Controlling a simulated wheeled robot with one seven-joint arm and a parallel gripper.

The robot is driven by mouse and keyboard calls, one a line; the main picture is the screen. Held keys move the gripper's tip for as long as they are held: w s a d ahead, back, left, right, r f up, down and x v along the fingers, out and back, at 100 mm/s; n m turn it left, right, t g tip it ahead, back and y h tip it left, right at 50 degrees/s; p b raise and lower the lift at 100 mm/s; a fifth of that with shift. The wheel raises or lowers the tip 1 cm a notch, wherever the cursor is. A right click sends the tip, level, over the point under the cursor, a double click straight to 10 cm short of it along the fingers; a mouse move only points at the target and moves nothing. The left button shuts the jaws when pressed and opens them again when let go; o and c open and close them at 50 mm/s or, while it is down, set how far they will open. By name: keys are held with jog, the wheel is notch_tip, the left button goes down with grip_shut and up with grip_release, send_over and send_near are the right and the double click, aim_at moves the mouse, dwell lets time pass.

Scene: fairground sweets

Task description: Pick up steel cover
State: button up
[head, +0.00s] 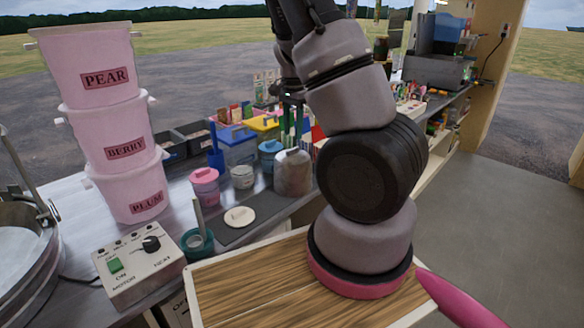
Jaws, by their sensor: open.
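A dull grey, dome-topped piece (293,174), which looks like the steel cover, stands on the counter just left of my arm. A pale patch shows on its top. I cannot be sure of its material. My gripper (291,98) appears as a dark shape behind my upper arm, above and beyond the grey piece and apart from it. It is open, and nothing shows in it. My arm hides part of it, and its fingertips are hard to make out.
Jars and lidded tubs, including a pink tub (205,187) and a blue-lidded tub (270,154), crowd around the grey piece. A round cream lid (239,216) lies on a dark mat. Stacked pink buckets (122,140) and a control box (138,264) stand left.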

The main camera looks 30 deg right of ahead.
aim_at(293, 149)
notch_tip(293, 149, down, 5)
jog(key=shift+f, duration=0.1)
grip_shut()
jog(key=shift+w, duration=0.1)
dwell(1.4)
